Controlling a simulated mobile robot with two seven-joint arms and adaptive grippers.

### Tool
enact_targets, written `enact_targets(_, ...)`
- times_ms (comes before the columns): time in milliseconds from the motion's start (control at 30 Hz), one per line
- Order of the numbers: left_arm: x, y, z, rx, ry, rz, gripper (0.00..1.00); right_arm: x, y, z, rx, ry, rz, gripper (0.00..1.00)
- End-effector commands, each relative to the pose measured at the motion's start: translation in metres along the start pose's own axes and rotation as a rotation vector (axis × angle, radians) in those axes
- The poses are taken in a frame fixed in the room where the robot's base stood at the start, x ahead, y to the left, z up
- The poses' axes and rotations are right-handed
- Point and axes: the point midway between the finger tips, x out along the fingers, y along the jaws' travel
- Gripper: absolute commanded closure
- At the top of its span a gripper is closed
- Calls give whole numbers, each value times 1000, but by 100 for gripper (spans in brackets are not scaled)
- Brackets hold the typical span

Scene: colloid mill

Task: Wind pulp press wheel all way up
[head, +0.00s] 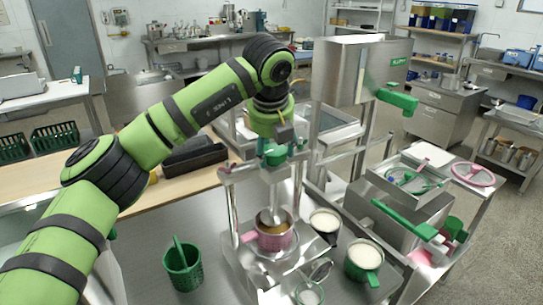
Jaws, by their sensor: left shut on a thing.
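The pulp press (228,190) stands on the steel bench, with two upright posts and a screw between them. Its green wheel (272,156) is at the top, partly hidden by my gripper. My left gripper (282,140) reaches down from above and is shut on the wheel. The press plate (270,216) on the screw sits low, at the mouth of a pink pot (272,238) with yellowish contents. I cannot tell whether the plate touches the contents. My right gripper is not in view.
A green perforated cup (183,267) stands left of the press. A dark cup (325,224) and a green cup (364,260), both with white contents, stand right of it. A steel machine (362,72) rises behind. A pink wheel (473,174) is at far right.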

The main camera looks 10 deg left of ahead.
Motion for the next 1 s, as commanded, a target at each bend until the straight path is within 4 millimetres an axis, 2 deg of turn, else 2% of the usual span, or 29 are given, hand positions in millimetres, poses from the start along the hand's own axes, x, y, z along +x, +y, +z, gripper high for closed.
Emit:
enact_targets(200, -4, -2, 4, -196, -19, 71, 74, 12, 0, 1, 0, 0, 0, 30)
enact_targets(533, -5, -3, 6, -489, -16, 190, 74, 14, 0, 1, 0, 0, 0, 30)
enact_targets(767, -7, -4, 7, -691, -15, 273, 74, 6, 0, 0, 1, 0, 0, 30)
enact_targets(1000, -9, -3, 9, -903, -14, 362, 74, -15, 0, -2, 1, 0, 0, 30)
